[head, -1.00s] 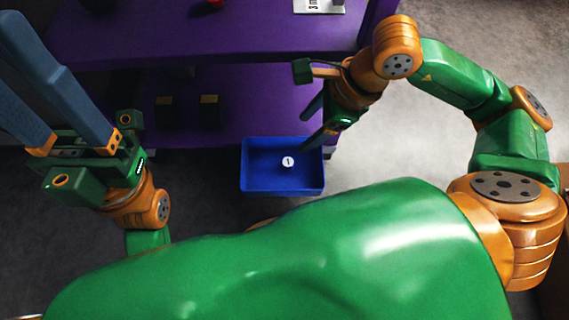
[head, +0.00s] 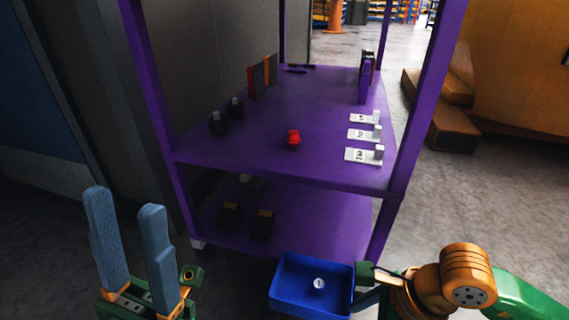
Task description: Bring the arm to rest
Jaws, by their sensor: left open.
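My left gripper (head: 125,199) is at the lower left in the head view. Its two blue fingers point up and stand apart, with nothing between them. My right arm comes in from the lower right, and its gripper (head: 370,297) is beside the right wall of a blue bin (head: 283,297). The right fingers are mostly cut off or hidden, so I cannot tell whether they are open or what they hold. A white round piece (head: 319,284) with a dark mark lies in the bin.
A purple shelf rack (head: 330,115) stands ahead. Its upper shelf bears a red knobbed piece (head: 293,139), dark weights (head: 217,124) and white labelled plates (head: 364,154). Dark blocks (head: 263,224) sit on the lower shelf. Floor right of the rack is open up to wooden steps (head: 440,112).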

